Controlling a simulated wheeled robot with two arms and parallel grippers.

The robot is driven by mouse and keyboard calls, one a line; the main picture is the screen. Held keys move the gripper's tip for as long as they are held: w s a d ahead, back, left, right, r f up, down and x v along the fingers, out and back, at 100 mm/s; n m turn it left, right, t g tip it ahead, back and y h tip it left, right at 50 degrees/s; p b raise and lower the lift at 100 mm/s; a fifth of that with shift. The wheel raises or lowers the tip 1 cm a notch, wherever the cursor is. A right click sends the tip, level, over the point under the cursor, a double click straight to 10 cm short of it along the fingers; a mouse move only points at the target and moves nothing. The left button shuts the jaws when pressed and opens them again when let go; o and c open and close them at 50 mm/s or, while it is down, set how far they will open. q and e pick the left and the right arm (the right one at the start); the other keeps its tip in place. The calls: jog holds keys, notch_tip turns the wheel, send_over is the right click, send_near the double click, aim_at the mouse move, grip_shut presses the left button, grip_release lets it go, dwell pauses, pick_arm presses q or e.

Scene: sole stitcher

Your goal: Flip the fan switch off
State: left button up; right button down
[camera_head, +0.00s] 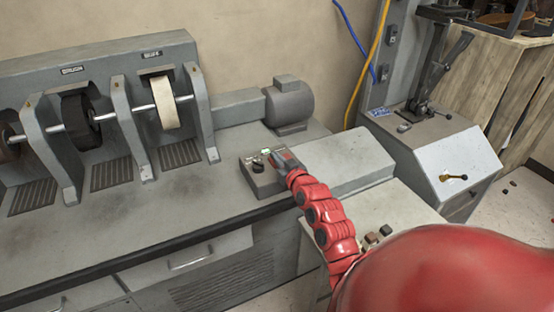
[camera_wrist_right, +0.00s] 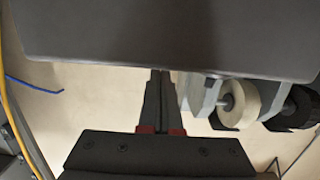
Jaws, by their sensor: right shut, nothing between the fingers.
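A small grey control box (camera_head: 253,178) sits on the bench near its front edge, right of the buffing wheels. Its top carries a round dark knob (camera_head: 257,166) and a green-lit part (camera_head: 266,152). My right gripper (camera_head: 275,160) is shut and empty at the right side of the box top. It hides part of the top, and I cannot make out a fan label or the switch's position. In the right wrist view, the fingertips (camera_wrist_right: 160,72) meet the edge of a large dark grey surface (camera_wrist_right: 165,35). Whether they touch it is unclear. My left gripper is out of view.
A grey motor (camera_head: 290,104) stands behind the box. The buffing wheels (camera_head: 166,100) and their upright guards are to the left. A raised grey cover (camera_head: 350,160) lies right of the box. A lever machine (camera_head: 455,165) stands farther right.

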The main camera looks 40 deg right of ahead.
jog(key=shift+f, duration=0.35)
jog(key=shift+w+r+g+p, duration=0.15)
jog(key=shift+g+p, duration=0.15)
jog(key=shift+p, duration=0.15)
jog(key=shift+f, duration=0.4)
